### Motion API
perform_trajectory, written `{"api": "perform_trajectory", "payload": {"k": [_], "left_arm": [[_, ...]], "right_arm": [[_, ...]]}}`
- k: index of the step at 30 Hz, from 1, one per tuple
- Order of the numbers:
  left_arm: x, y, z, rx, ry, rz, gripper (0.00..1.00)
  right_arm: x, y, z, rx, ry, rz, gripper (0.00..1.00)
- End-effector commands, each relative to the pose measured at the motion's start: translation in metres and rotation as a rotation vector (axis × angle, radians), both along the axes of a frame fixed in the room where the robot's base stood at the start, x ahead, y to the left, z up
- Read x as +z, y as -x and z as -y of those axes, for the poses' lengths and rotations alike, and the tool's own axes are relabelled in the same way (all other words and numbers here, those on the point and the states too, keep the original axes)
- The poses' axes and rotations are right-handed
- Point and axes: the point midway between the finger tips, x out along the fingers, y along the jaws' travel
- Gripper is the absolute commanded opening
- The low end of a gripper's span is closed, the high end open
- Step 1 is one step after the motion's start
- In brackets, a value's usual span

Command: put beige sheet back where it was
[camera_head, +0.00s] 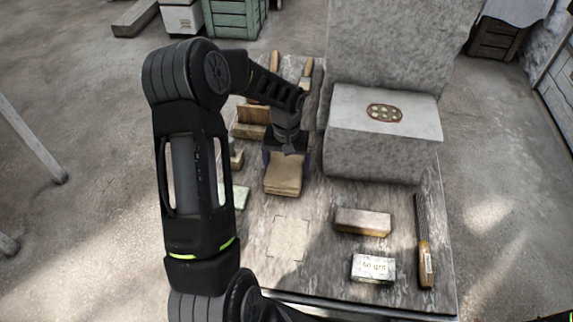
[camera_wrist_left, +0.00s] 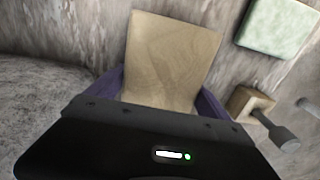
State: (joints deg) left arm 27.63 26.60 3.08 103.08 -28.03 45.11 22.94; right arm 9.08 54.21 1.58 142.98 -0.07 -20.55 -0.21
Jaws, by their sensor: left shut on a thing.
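The beige sheet (camera_head: 283,179) is between the fingers of my left gripper (camera_head: 285,158), over the left-middle part of the table. In the left wrist view the sheet (camera_wrist_left: 172,58) stands out beyond the purple fingers, and the gripper (camera_wrist_left: 160,95) is shut on it. Its lower edge is hidden by the gripper body. I cannot tell whether it touches the table. A pale square patch with corner marks (camera_head: 289,239) lies bare on the table, in front of the sheet.
A grey stone block (camera_head: 380,150) fills the table's back right. A pinkish block (camera_head: 363,222), a labelled grit block (camera_head: 373,268) and a long wooden-handled tool (camera_head: 424,250) lie at front right. A pale green piece (camera_head: 241,196) and wooden blocks (camera_head: 252,114) are at left.

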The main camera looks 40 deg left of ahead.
Motion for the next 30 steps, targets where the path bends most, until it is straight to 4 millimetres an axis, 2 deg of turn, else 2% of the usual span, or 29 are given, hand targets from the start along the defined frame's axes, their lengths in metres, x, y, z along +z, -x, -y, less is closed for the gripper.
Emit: {"api": "perform_trajectory", "payload": {"k": [4,5,7,14,20,26,30], "left_arm": [[-0.005,0.0,0.0,0.0,0.0,0.0,0.29],[-0.003,0.0,0.0,0.0,0.0,0.0,0.93],[-0.003,0.0,0.0,0.0,0.0,0.0,0.99],[-0.003,0.0,0.0,0.0,0.0,-0.001,1.0],[0.007,0.0,0.0,0.0,0.0,0.001,1.0],[0.039,-0.001,0.0,0.0,-0.002,0.004,1.0],[0.07,-0.001,0.0,0.0,-0.002,0.004,1.0]], "right_arm": [[-0.004,0.0,0.0,0.0,0.0,0.0,0.36],[-0.003,0.0,0.0,0.0,0.0,0.0,0.36],[-0.002,0.0,0.0,0.0,0.0,0.0,0.36],[-0.002,0.0,0.0,0.0,0.0,0.0,0.36],[0.001,0.0,0.0,0.0,0.0,0.0,0.36],[0.004,0.0,0.0,0.0,0.0,0.0,0.36],[0.007,0.0,0.0,0.0,0.0,0.0,0.36]]}}
